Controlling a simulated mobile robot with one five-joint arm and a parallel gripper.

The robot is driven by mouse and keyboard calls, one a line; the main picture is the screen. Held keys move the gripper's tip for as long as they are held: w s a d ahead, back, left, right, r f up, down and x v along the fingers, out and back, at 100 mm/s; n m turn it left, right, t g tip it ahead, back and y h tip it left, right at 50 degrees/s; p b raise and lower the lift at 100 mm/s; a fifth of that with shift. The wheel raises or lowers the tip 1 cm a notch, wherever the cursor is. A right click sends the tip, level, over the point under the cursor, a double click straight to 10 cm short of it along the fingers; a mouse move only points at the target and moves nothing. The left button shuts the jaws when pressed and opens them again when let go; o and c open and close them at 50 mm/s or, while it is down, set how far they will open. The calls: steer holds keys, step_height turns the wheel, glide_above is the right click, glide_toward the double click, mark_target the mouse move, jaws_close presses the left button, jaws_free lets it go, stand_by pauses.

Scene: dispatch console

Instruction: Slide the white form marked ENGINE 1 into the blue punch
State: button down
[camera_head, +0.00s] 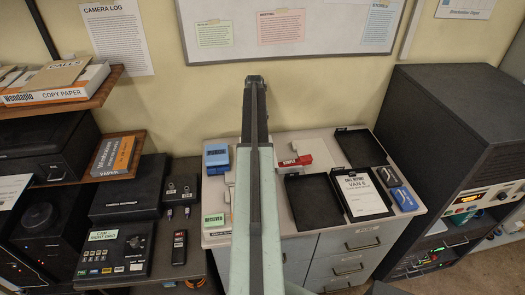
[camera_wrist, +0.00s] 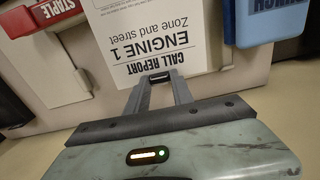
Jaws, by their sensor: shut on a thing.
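In the wrist view the white form (camera_wrist: 150,38) reads CALL REPORT, ENGINE 1, upside down. My gripper (camera_wrist: 160,77) is shut on its near edge. The blue punch (camera_wrist: 268,22) is at the upper right, partly cut off by the frame, close beside the form. I cannot tell whether the form touches it or is in its slot. In the head view a blue block (camera_head: 217,157), apparently the punch, stands left of my arm. My arm hides the gripper and most or all of the form there.
A red stapler (camera_wrist: 52,16) is at the upper left; it shows right of my arm in the head view (camera_head: 296,161). Black trays (camera_head: 317,202), one with a VAN 6 form (camera_head: 362,195), fill the counter's right. A green RECEIVED block (camera_head: 213,220) is at front left.

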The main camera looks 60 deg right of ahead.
steer(key=shift+n, duration=0.3)
steer(key=w+f+b, duration=0.1)
steer(key=f+b, duration=0.1)
steer(key=w+f+b, duration=0.3)
steer(key=f+b, duration=0.2)
steer(key=shift+w+d, duration=0.1)
steer(key=shift+w, duration=0.2)
steer(key=shift+w+a+f, duration=0.1)
steer(key=shift+w+a, duration=0.1)
steer(key=shift+w, duration=0.15)
stand_by(0.7)
steer(key=shift+w+a, duration=0.5)
steer(key=shift+w, duration=0.15)
steer(key=shift+w+a, duration=0.15)
steer(key=shift+w, duration=0.05)
steer(key=shift+w+a, duration=0.25)
steer(key=shift+w, duration=0.1)
steer(key=shift+w+a+f, duration=0.1)
steer(key=shift+w+a, duration=0.2)
steer(key=shift+w, duration=0.1)
stand_by(1.0)
